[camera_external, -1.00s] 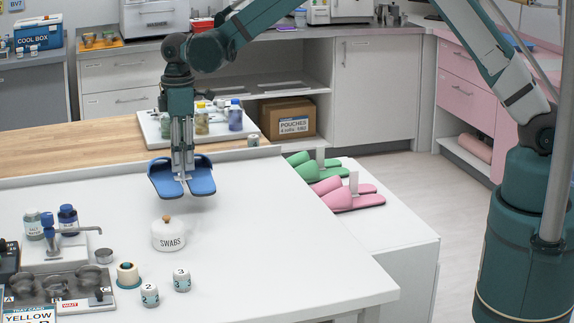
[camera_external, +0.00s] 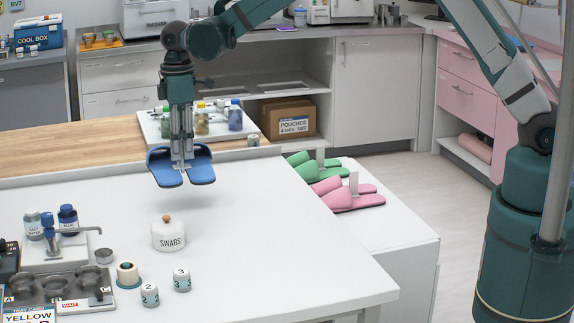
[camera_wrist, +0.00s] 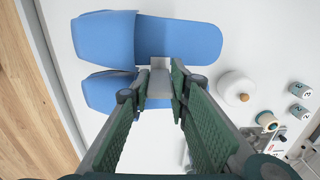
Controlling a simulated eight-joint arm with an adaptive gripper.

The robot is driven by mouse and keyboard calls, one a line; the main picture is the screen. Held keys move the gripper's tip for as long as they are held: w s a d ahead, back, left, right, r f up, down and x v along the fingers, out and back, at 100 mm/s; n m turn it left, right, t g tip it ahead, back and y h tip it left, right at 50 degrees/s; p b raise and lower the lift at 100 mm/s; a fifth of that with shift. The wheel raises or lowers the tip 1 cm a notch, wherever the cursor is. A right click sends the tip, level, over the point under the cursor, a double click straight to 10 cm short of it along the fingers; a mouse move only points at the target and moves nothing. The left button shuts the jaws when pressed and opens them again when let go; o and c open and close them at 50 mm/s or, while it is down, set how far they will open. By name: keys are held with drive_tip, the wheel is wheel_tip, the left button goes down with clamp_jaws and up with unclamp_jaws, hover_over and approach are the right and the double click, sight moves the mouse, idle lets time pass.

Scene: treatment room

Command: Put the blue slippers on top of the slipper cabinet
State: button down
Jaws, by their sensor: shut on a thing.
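The pair of blue slippers (camera_external: 167,168) hangs from my gripper (camera_external: 182,160) above the white table, left of centre in the external view. My gripper points down and is shut between the two slippers, at their inner edges. In the wrist view the blue slippers (camera_wrist: 105,40) lie side by side ahead of my gripper (camera_wrist: 160,85); the fingers hide part of the lower one. The white slipper cabinet (camera_external: 385,228) stands right of the table, with green slippers (camera_external: 302,164) and pink slippers (camera_external: 348,193) on its top.
A white swabs jar (camera_external: 168,235) stands on the table (camera_external: 270,255) below the slippers. Numbered cups (camera_external: 181,279) and a metal tray (camera_external: 60,287) are at the front left. A board with bottles (camera_external: 158,128) is behind my gripper. The table's right side is clear.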

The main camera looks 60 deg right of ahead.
sight(186, 165)
drive_tip(key=shift+r, duration=0.55)
drive_tip(key=s+d+r+n+b, duration=0.35)
drive_tip(key=s+d, duration=0.45)
drive_tip(key=d, duration=0.3)
drive_tip(key=s+d+r+n+b, duration=0.2)
drive_tip(key=s+d+r+n, duration=0.2)
drive_tip(key=s+d, duration=0.5)
drive_tip(key=s+d+f+n+b, duration=0.15)
drive_tip(key=s+d+n, duration=0.3)
drive_tip(key=s, duration=0.45)
drive_tip(key=s+d+f+n+b, duration=0.1)
drive_tip(key=s+d+n+b, duration=0.2)
drive_tip(key=s+d, duration=0.45)
drive_tip(key=s+d+f+n+b, duration=0.1)
drive_tip(key=s+d+n+b, duration=0.15)
drive_tip(key=s, duration=0.85)
wheel_tip(186, 165, down, 19)
drive_tip(key=shift+d+n+p, duration=0.35)
drive_tip(key=shift+n+p, duration=0.05)
drive_tip(key=shift+n, duration=0.05)
drive_tip(key=shift+f+b, duration=0.85)
drive_tip(key=shift+f, duration=2)
